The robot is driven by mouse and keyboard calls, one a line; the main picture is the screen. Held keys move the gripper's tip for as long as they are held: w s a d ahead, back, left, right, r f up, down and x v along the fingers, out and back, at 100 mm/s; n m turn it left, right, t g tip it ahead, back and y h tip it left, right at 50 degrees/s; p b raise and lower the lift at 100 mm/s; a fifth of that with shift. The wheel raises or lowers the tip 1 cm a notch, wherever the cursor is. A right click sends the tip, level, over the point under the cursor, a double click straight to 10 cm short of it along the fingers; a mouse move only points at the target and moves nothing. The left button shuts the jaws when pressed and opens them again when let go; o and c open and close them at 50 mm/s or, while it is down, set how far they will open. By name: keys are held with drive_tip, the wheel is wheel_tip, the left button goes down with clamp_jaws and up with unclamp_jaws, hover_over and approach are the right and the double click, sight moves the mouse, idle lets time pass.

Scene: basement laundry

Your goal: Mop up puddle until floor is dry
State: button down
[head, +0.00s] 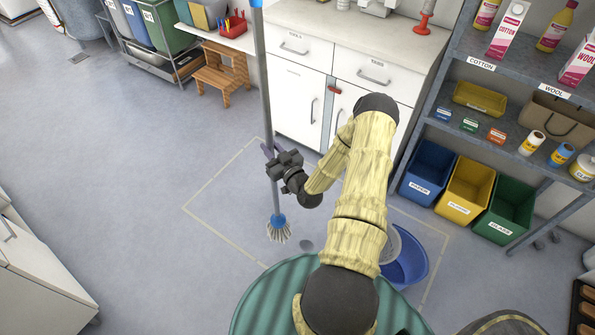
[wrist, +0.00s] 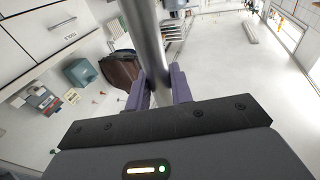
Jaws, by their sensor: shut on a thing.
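A mop stands nearly upright, with a grey pole (head: 264,85) and a blue and white strand head (head: 279,232) low at the floor. My gripper (head: 269,150) is shut around the pole at about mid-height. The wrist view shows the grey pole (wrist: 146,40) between the purple fingers (wrist: 157,88). A small dark grey round spot (head: 306,245) lies on the floor just right of the mop head. I cannot tell if it is water or a drain. No other clear wet patch shows, but my arm and body hide part of the floor. A blue bucket (head: 412,262) stands right, partly behind my arm.
A pale yellow line (head: 222,231) marks an area of floor around the mop. White cabinets (head: 301,95) stand behind it, with a wooden step stool (head: 222,75) to their left. Shelves (head: 470,140) and colored bins (head: 465,185) stand right. The left floor is clear.

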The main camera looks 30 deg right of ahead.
drive_tip(key=s+d+f+b, duration=0.2)
drive_tip(key=d+f+b, duration=0.6)
drive_tip(key=b, duration=0.3)
drive_tip(key=shift+s+f, duration=0.3)
drive_tip(key=shift+f, duration=0.55)
drive_tip(key=shift+s+d, duration=0.1)
